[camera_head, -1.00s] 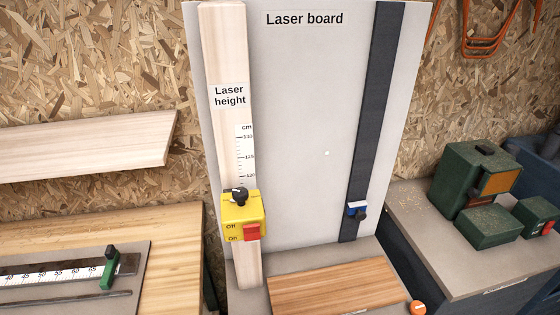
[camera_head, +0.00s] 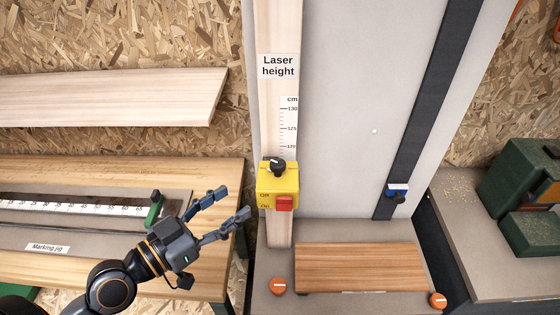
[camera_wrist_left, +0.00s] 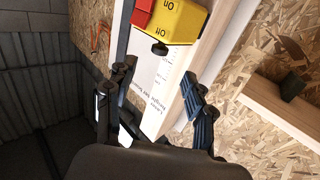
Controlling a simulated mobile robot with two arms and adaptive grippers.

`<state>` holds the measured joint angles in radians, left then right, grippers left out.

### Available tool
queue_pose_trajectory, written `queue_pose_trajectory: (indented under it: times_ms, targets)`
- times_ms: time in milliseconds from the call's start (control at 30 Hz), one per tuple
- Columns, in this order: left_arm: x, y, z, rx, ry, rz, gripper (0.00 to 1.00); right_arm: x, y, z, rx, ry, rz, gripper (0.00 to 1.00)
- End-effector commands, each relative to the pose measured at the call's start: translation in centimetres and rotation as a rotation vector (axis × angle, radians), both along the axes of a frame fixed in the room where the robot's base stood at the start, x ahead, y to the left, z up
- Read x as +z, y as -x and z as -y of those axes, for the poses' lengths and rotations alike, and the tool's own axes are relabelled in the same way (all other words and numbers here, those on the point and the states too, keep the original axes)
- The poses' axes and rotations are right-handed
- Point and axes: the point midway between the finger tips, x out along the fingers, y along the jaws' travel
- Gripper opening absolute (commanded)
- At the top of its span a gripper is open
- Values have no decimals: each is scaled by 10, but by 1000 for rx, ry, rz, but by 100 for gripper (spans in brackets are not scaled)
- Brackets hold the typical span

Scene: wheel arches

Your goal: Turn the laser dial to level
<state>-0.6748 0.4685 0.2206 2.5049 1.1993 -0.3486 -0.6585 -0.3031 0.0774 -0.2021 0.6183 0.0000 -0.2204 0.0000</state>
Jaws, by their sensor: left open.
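The yellow laser box (camera_head: 277,184) is mounted on the wooden Laser height post (camera_head: 279,228), below the cm scale (camera_head: 288,125). The black dial (camera_head: 277,166) sits at the top of the box. A red switch (camera_head: 285,203) is at its lower right, beside Off and On labels. My left gripper (camera_head: 229,202) is open and empty, to the left of the box and apart from it. The left wrist view shows its two spread fingers (camera_wrist_left: 160,95), with the yellow box (camera_wrist_left: 176,22) beyond them and a black knob (camera_wrist_left: 160,48) on it. My right gripper is not in view.
The Laser board (camera_head: 350,90) stands behind, with a dark rail (camera_head: 425,105) carrying a blue and black slider (camera_head: 397,192). A brown plank (camera_head: 360,267) lies below. The marking jig (camera_head: 85,235) is on the left bench, under my left arm. Green boxes (camera_head: 525,190) stand at right.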

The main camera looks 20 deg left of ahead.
Motion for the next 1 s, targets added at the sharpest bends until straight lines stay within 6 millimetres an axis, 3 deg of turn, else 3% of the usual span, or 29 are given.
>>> queue_pose_trajectory:
  times_ms: [100,433,967,1000]
  targets:
    - [9,-2,-2,7,14,29,54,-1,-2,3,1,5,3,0]
    - [8,-26,10,9,19,34,54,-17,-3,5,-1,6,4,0]
    - [6,-75,35,7,17,31,54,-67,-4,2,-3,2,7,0]
    - [12,-83,38,8,21,25,54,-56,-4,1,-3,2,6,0]
